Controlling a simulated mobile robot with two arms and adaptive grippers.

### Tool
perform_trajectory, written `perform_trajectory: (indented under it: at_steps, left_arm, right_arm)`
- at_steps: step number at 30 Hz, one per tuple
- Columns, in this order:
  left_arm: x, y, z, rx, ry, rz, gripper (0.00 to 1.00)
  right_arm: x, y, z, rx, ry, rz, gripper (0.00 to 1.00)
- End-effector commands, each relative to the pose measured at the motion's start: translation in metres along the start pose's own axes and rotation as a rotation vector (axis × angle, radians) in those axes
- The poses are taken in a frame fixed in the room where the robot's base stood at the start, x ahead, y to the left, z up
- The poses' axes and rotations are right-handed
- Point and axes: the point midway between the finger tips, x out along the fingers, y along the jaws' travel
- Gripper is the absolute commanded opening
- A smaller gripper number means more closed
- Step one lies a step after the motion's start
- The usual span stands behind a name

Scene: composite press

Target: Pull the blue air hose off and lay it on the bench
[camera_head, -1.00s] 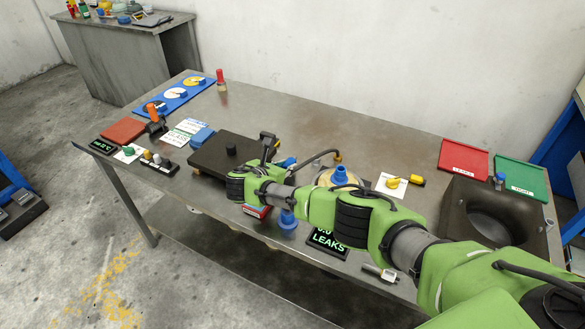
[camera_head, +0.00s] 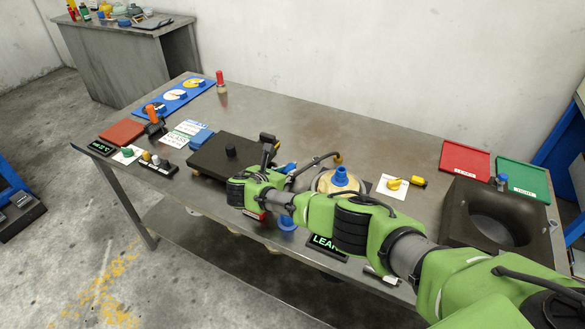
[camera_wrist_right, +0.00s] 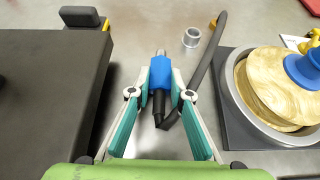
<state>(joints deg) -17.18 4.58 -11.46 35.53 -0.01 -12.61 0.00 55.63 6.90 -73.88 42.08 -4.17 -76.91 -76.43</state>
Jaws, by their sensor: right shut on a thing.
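The blue air hose shows in the right wrist view as a blue sleeve (camera_wrist_right: 160,68) with a metal tip at its far end. Its dark tube (camera_wrist_right: 211,58) bends back and runs up to the right. My right gripper (camera_wrist_right: 162,80) is shut on the blue sleeve, a finger on each side. In the head view the dark hose (camera_head: 315,162) arcs toward an orange fitting, and my wrist hides most of the grip. The bench (camera_head: 310,125) is grey metal. The metal tip appears free of any fitting. My left gripper is not in view.
A dark plate (camera_head: 215,160) lies left of the grip. A metal ring fitting (camera_wrist_right: 192,37) stands beside the hose. A round wooden part with a blue top (camera_head: 341,177) stands to the right. Red (camera_head: 465,160) and green (camera_head: 522,177) trays lie farther right. The bench's back middle is clear.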

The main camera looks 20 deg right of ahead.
Motion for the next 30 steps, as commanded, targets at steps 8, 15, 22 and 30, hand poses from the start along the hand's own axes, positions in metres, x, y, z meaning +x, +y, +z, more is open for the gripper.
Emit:
perform_trajectory:
  at_steps: [8,15,22,30]
  left_arm:
    - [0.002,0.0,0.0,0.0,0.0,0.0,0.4]
    - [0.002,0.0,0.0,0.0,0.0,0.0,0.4]
    - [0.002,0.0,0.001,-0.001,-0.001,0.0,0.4]
    - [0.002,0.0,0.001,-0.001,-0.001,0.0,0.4]
  right_arm:
    - [0.001,0.0,-0.002,0.0,0.0,0.0,0.0]
    - [0.001,0.0,-0.002,0.0,-0.001,0.0,0.38]
    - [0.001,0.0,-0.002,0.0,0.0,0.0,0.38]
    - [-0.019,0.001,-0.003,0.0,0.001,0.003,0.38]
